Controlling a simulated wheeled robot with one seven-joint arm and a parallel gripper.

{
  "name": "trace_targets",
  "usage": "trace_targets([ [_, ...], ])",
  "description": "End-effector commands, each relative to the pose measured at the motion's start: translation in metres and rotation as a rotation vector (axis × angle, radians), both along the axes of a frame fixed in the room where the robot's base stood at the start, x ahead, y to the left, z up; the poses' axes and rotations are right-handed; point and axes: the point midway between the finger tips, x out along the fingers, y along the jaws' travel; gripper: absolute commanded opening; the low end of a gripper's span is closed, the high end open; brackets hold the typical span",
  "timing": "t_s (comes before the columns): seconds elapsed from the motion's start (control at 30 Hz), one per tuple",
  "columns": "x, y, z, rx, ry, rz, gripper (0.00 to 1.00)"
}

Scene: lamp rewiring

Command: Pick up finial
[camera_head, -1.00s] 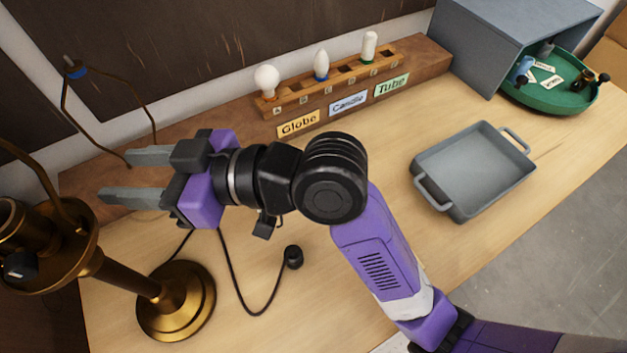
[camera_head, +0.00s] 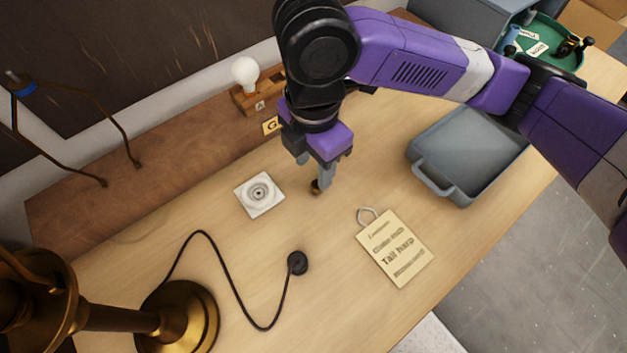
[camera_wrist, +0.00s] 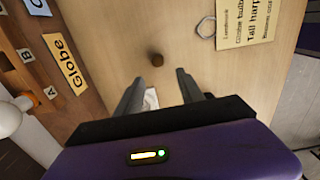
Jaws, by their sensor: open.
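The finial (camera_head: 316,187) is a small dark brass knob standing on the wooden table, in the head view just at my fingertips. In the wrist view the finial (camera_wrist: 157,60) shows alone on bare wood, ahead of the fingers and roughly in line with the gap between them. My gripper (camera_head: 315,184) points down at it with jaws open and nothing held; in the wrist view my gripper (camera_wrist: 182,82) shows both fingers apart. In the head view a finger partly hides the finial. I cannot tell the exact height of the fingertips over the table.
A white square plate with a ring (camera_head: 259,194) lies left of the finial. A paper tag (camera_head: 396,247) lies to the right. A grey tray (camera_head: 440,190) stands further right. The bulb rack (camera_head: 243,101) is behind; the brass lamp (camera_head: 180,315) and its cord plug (camera_head: 297,262) are in front.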

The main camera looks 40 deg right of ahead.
Motion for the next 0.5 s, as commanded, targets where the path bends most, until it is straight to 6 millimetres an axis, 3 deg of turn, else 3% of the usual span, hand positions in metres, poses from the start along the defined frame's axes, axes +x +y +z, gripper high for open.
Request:
trace_targets([
  [0.5,0.001,-0.008,-0.059,-0.002,0.004,-0.003,0.45],
])
